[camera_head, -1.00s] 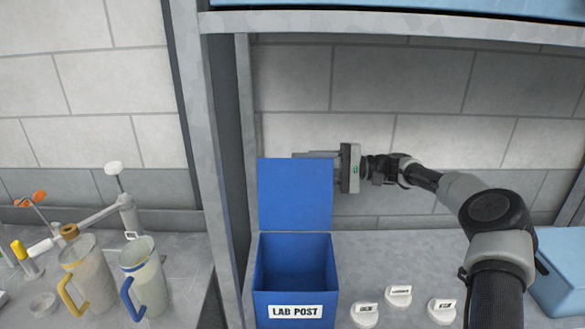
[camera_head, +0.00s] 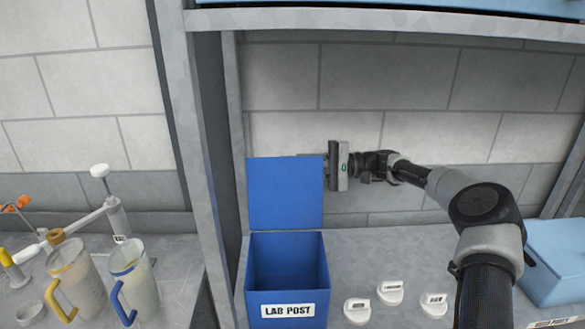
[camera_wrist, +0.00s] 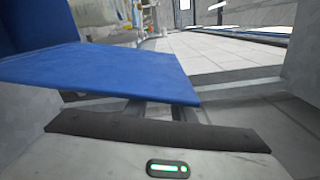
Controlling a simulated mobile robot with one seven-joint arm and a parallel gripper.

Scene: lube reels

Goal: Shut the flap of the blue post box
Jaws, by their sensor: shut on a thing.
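The blue post box (camera_head: 287,309), labelled LAB POST, stands on the grey counter with its top open. Its blue flap (camera_head: 285,195) stands upright at the back of the opening. My gripper (camera_head: 322,167) is at the flap's upper right edge, with its body just right of the flap. It is shut on the flap, whose blue panel (camera_wrist: 110,72) crosses in front of the fingers in the wrist view. The fingertips are mostly hidden by the flap.
Three white labelled pieces (camera_head: 390,292) lie on the counter right of the box. A light blue box (camera_head: 565,262) stands at the far right. A grey frame post (camera_head: 195,150) rises left of the box. Two jugs (camera_head: 135,284) stand further left.

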